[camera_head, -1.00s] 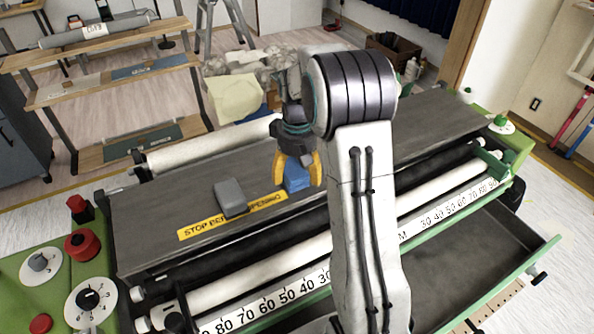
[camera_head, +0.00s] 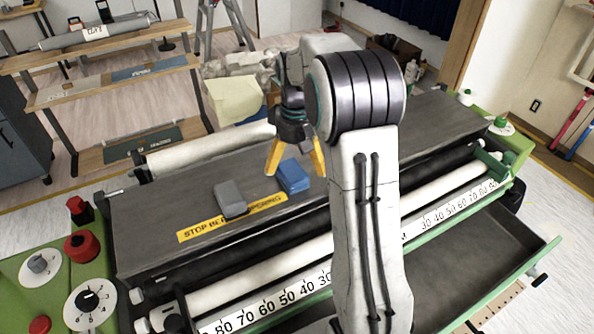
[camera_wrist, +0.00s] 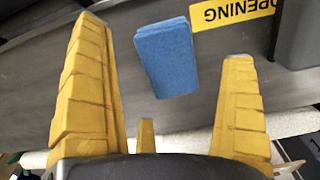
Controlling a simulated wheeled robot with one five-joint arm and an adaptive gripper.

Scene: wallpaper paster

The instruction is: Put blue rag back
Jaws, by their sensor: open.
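The blue rag (camera_head: 293,176), a folded block shape, lies on the grey top of the paster machine (camera_head: 150,220), beside the yellow warning strip (camera_head: 200,230). My gripper (camera_head: 294,170) is open and empty, with yellow fingers above and just behind the rag. In the wrist view the rag (camera_wrist: 166,56) shows between and beyond the open fingers (camera_wrist: 170,60), apart from both. A grey rag-like block (camera_head: 230,198) lies on the machine top left of the blue rag and partly covers the strip.
An open, empty-looking drawer (camera_head: 470,255) sticks out at the front right. Red and white knobs (camera_head: 82,245) stand on the green left end. A white roller (camera_head: 215,148) runs behind the top. A shelf rack (camera_head: 120,75) stands at the back left.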

